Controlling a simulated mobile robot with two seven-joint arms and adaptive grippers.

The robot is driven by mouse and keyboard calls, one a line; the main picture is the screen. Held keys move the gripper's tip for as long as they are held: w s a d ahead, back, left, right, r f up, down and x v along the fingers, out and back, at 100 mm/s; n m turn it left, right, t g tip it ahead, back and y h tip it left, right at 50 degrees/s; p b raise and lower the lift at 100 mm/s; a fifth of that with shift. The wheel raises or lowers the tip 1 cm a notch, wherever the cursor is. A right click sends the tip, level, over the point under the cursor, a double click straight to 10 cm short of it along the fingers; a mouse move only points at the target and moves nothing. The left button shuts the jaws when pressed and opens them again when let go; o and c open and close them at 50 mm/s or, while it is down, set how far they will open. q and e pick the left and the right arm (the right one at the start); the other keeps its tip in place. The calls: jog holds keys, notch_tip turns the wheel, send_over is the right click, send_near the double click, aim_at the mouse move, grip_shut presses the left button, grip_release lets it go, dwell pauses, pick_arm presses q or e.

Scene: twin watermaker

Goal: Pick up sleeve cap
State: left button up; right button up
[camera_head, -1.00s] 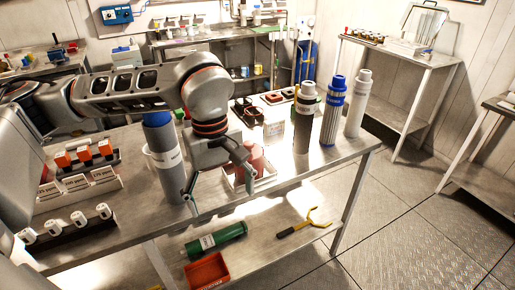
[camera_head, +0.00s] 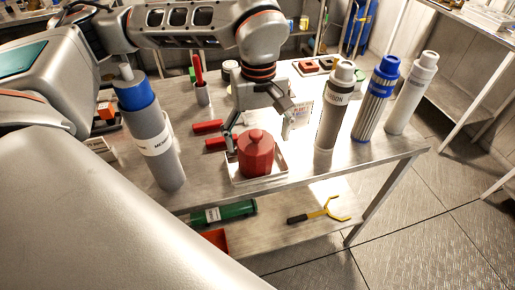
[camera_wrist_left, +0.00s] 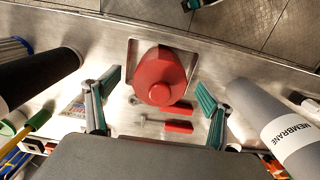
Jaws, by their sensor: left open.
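The sleeve cap looks to be the red, faceted, lid-like piece with a round knob on top (camera_head: 256,152). It sits in a shallow metal tray (camera_head: 236,181) near the front edge of the bench, and shows at the centre of the left wrist view (camera_wrist_left: 160,78). My left gripper (camera_head: 261,130) is open and empty. Its fingers are spread just above and behind the cap in the head view. In the wrist view the two green-padded fingers (camera_wrist_left: 158,84) lie either side of the cap, apart from it. My right gripper is not in view.
A grey membrane cylinder with blue top (camera_head: 155,145) stands left of the tray. A dark cylinder (camera_head: 332,115), a blue-capped filter (camera_head: 373,102) and a white one (camera_head: 410,95) stand right. Red-handled tools (camera_head: 208,127) lie behind. A green cylinder (camera_head: 228,212) lies on the lower shelf.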

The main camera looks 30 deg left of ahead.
pick_arm(q)
jog(key=f, duration=0.2)
jog(key=a+f, duration=0.1)
jog(key=f, duration=0.1)
jog(key=shift+w+f, duration=0.2)
jog(key=shift+f, duration=0.05)
jog(key=shift+w+f, duration=0.1)
jog(key=shift+f, duration=0.25)
jog(key=c, duration=1.2)
